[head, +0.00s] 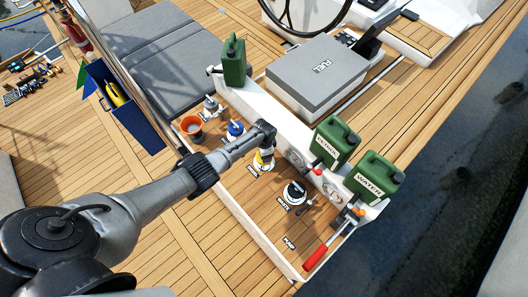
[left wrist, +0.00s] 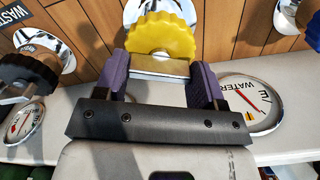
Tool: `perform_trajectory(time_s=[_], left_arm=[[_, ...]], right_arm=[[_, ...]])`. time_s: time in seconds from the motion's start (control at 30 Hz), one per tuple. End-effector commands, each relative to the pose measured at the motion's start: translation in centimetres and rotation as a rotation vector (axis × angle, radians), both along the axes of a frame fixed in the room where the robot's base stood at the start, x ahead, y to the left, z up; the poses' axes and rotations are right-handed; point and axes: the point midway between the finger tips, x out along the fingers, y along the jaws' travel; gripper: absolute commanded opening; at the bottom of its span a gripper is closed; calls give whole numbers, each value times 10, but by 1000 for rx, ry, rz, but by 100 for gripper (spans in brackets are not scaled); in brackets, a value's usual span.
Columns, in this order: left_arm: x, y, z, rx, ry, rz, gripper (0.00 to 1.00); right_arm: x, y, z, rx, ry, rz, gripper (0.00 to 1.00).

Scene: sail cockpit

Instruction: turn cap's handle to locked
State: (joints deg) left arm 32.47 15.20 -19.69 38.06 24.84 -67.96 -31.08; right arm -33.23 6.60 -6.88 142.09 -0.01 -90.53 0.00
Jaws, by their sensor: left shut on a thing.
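A yellow scalloped cap (left wrist: 162,35) stands out from the wooden panel in the left wrist view. A flat metallic piece, its handle (left wrist: 160,67), is at its near side, between the two purple fingers of my left gripper (left wrist: 160,76). The fingers are shut on this handle. In the head view the yellow cap (head: 263,163) shows just beyond my left gripper (head: 265,149). I cannot read a locked mark on it. My right gripper is in neither view.
A blue cap (head: 235,129) and an orange cup (head: 192,126) are on the left of the wooden panel, a black cap (head: 295,192) on the right. Green jugs (head: 335,142) stand on the white ledge. A gauge (left wrist: 250,104) is close to the right finger.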

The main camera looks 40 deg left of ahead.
Motion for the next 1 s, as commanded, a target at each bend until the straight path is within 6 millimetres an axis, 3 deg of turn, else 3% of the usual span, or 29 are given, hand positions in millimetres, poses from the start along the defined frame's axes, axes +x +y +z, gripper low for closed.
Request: perform_trajectory(time_s=[0.47,0.5,0.7,0.77,1.0], left_arm=[[0,0,0,0,0,-12,40],[0,0,0,0,0,-12,64],[0,0,0,0,0,-12,84],[0,0,0,0,0,-12,89],[0,0,1,0,0,-12,89]], right_arm=[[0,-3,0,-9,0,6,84],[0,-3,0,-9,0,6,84],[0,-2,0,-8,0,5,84],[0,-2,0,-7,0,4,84],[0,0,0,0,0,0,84]])
